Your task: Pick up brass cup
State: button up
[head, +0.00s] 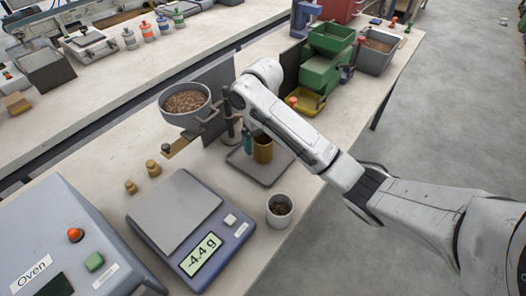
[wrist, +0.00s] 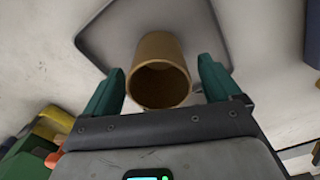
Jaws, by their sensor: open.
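The brass cup (head: 263,149) stands on a grey tray (head: 242,167) on the bench, partly behind my arm in the head view. In the wrist view the cup (wrist: 159,76) shows its open mouth and a dark, empty-looking inside. My gripper (wrist: 160,80) has its two green fingers apart, one on each side of the cup. Gaps show between the fingers and the cup wall in the wrist view. In the head view one green finger of my gripper (head: 247,143) shows just left of the cup; the other is hidden.
A bowl of pellets (head: 186,103) on a stand is left of the cup. Brass weights (head: 153,168) lie left. A green hopper machine (head: 326,62) stands behind.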

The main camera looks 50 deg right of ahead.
aim_at(263, 150)
notch_tip(263, 150, down, 4)
jog(key=shift+f, duration=0.15)
jog(key=c, duration=1.1)
